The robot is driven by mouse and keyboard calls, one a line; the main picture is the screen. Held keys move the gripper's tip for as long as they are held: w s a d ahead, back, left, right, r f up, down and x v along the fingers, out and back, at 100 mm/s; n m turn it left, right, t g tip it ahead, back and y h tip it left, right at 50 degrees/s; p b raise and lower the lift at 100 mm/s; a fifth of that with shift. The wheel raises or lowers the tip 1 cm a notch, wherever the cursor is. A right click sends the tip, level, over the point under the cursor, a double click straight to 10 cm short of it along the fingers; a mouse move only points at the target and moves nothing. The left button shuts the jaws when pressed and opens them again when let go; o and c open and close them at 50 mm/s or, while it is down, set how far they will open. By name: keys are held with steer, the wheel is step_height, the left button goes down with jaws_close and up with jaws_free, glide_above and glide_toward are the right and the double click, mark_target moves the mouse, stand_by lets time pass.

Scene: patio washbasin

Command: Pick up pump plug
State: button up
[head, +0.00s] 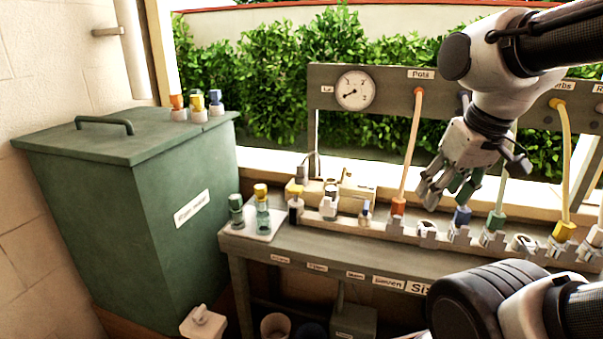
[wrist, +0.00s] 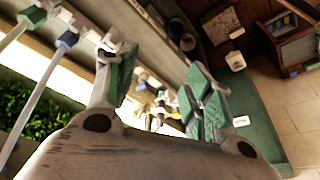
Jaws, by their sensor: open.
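I cannot tell for sure which thing is the pump plug. In the head view, colored hose plugs stand in a row along the bench's white holders: an orange one (head: 398,206), a blue one (head: 462,215), a green one (head: 495,220) and a yellow one (head: 564,230). My gripper (head: 446,194) hangs above this row, between the orange and blue plugs, pointing down. In the wrist view my gripper (wrist: 156,78) has its green-padded fingers spread, with nothing held between them. Small blurred fittings show between the fingers.
A green lidded bin (head: 120,210) stands at the left with several small bottles on it. A white tray (head: 248,230) holds two capped bottles on the bench. A gauge (head: 355,90) sits on the rail behind. Hoses hang from the rail close around my gripper.

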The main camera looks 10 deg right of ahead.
step_height(320, 180, down, 2)
steer(key=w+a+g, duration=0.1)
steer(key=w+g, duration=0.1)
steer(key=w, duration=0.1)
steer(key=m+t+h, duration=0.2)
steer(key=m, duration=0.4)
glide_above(301, 164)
steer(key=s+a, duration=0.1)
steer(key=s, duration=0.1)
step_height(301, 164, down, 8)
steer(key=x, duration=0.7)
steer(key=shift+s+f, duration=0.2)
steer(key=shift+s, duration=0.05)
steer(key=c, duration=1.1)
